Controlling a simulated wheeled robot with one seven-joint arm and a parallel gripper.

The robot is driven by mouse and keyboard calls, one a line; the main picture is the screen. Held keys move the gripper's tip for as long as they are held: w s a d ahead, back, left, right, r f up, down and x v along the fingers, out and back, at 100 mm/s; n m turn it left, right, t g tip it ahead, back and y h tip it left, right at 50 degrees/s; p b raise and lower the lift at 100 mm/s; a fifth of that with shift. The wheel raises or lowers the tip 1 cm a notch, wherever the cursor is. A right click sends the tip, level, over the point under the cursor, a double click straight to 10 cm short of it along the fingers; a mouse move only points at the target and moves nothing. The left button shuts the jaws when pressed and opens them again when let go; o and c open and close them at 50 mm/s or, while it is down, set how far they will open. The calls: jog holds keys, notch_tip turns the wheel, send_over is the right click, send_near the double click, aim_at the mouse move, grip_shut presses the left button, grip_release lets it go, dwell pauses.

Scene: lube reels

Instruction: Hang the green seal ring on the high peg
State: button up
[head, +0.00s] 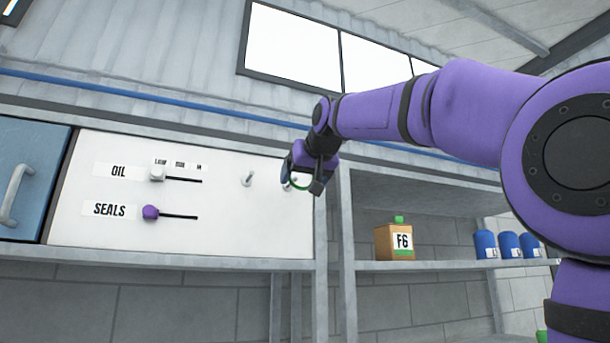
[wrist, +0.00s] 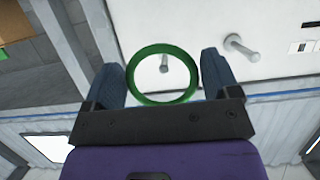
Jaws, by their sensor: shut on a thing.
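The green seal ring (wrist: 137,88) is held between the two fingers of my gripper (wrist: 165,85) in the wrist view. In the head view a small part of the green ring (head: 299,187) shows below my gripper (head: 303,182), close to the white panel. One metal peg (wrist: 164,63) shows through the ring's opening; I cannot tell whether the ring is around it or in front of it. A second peg (wrist: 240,47) stands bare to the right there. In the head view this bare peg (head: 248,178) is left of my gripper, and the other (head: 287,185) is partly hidden.
The white panel (head: 225,225) carries an OIL slider (head: 157,173) and a purple SEALS slider (head: 150,213). A blue door (head: 35,170) is at the left. Right of the panel, a shelf holds an F6 box (head: 394,243) and several blue cans (head: 486,244).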

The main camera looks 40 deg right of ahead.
jog(key=shift+w+d+f, duration=0.1)
jog(key=shift+w+d, duration=0.2)
jog(key=shift+w, duration=0.65)
jog(key=shift+w+d+f, duration=0.1)
jog(key=shift+w+d, duration=0.15)
jog(key=shift+w, duration=0.7)
jog(key=shift+w+d+f, duration=0.1)
jog(key=shift+w+d, duration=0.2)
jog(key=shift+w, duration=0.65)
jog(key=shift+x, duration=0.8)
jog(key=shift+f, duration=0.1)
jog(key=o, duration=0.8)
jog(key=shift+c, duration=0.2)
jog(key=v, duration=1.1)
jog(key=shift+f, duration=0.1)
